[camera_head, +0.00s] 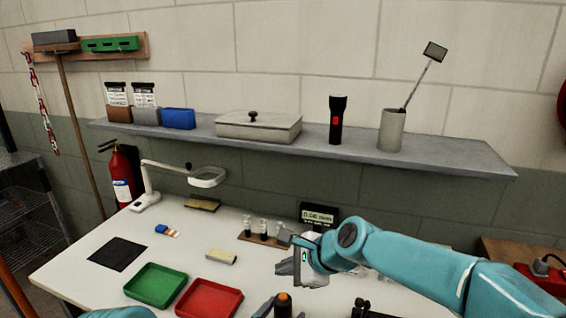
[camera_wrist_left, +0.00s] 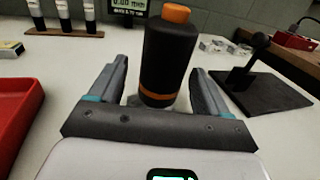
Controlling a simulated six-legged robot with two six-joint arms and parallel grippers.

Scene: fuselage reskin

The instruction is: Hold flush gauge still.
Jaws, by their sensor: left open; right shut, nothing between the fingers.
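A black cylinder with an orange top and a lower orange band stands upright in the left wrist view (camera_wrist_left: 170,55); it is likely the flush gauge. In the head view it shows at the bottom edge (camera_head: 284,306). My left gripper (camera_wrist_left: 163,85) is open, one finger on each side of the cylinder, with gaps visible at both sides. In the head view the left gripper (camera_head: 284,309) is mostly cut off. My right gripper (camera_head: 284,266) is shut and empty above the table, behind the cylinder. A small display (camera_head: 319,215) stands at the table's back.
A red tray (camera_head: 209,299) and a green tray (camera_head: 156,285) lie left of the cylinder. A rack of small tubes (camera_head: 264,238) stands behind. A black plate with an upright handle (camera_wrist_left: 262,90) is on the right. A shelf (camera_head: 350,155) spans the wall.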

